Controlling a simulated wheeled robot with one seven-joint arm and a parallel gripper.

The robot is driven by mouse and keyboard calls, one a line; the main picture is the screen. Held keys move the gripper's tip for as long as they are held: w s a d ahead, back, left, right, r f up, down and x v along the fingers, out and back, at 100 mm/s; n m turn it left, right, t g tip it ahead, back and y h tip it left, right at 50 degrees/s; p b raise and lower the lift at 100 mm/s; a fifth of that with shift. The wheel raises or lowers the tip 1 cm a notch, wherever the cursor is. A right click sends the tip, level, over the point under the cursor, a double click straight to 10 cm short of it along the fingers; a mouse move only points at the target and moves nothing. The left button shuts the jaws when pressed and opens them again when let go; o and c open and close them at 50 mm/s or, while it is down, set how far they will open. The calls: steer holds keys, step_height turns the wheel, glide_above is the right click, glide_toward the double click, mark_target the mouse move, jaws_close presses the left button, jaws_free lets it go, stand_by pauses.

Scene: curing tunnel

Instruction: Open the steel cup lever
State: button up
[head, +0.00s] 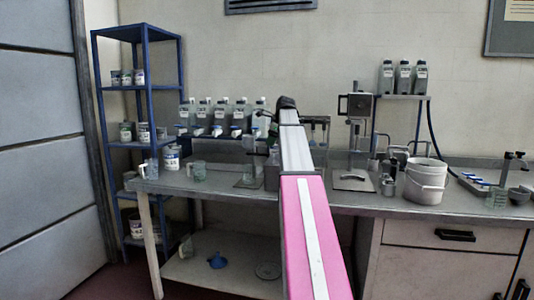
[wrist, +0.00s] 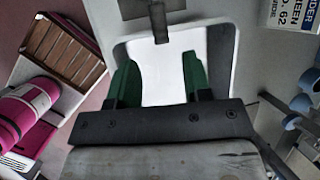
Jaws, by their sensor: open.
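My gripper (wrist: 158,72) shows in the wrist view, with two green fingers standing apart and nothing between them. Beyond the fingers is a white, round-cornered panel (wrist: 226,50). A dark grey bar with a short stem (wrist: 158,22) reaches down at the top centre, just past the fingertips and apart from them; I cannot tell whether it is the steel cup lever. In the head view my pink and white arm reaches over the bench and hides its own gripper. Small steel cups (head: 389,187) stand on the bench right of the arm; no lever can be made out on them.
The grey bench (head: 240,198) carries a press-like stand (head: 355,135), a white bucket (head: 426,182) and a row of bottles (head: 203,112). A blue shelf rack (head: 150,88) stands at left.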

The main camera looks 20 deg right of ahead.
mark_target(258, 154)
steer(key=x, duration=0.7)
steer(key=shift+c, duration=0.3)
jaws_close()
